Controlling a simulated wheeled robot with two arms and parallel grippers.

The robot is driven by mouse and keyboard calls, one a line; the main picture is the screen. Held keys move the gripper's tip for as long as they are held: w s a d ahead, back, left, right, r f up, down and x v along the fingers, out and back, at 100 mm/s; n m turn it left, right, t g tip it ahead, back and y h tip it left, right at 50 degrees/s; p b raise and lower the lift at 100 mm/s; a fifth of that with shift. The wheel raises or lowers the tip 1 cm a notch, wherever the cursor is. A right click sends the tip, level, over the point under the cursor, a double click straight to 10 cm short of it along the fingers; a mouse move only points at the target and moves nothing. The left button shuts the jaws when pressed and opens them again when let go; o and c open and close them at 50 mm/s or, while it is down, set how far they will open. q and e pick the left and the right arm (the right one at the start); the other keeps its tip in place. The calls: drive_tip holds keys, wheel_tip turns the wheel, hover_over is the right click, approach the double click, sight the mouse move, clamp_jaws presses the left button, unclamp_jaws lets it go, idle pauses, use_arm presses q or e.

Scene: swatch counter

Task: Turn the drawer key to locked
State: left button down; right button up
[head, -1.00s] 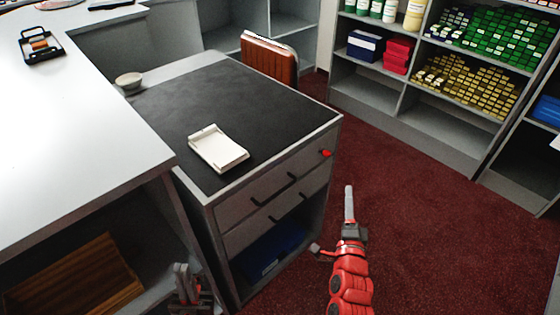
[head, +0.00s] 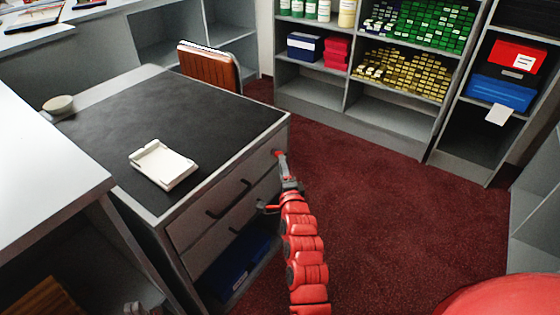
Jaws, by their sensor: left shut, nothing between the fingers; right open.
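The drawer key is a small red piece (head: 276,153) at the upper right of the drawer front. It is mostly hidden by my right gripper, so its angle cannot be told. My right gripper (head: 281,159), on the red arm, is open with its fingertips at the key. Whether they touch it cannot be seen. The top drawer (head: 232,196) is closed in the grey cabinet under the black-topped desk. My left gripper (head: 136,307) is shut and empty, low at the bottom edge, far from the key and mostly cut off.
A white tray (head: 163,165) lies on the black desktop (head: 180,110); a small bowl (head: 58,104) stands at its far left corner. A brown-backed chair (head: 208,66) is behind. A blue bin (head: 240,268) sits under the drawers. Red carpet right of the desk is clear.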

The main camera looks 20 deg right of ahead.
drive_tip(key=shift+w+d, duration=0.15)
drive_tip(key=shift+w, duration=0.75)
drive_tip(key=shift+w+d, duration=0.1)
drive_tip(key=shift+w, duration=0.8)
clamp_jaws()
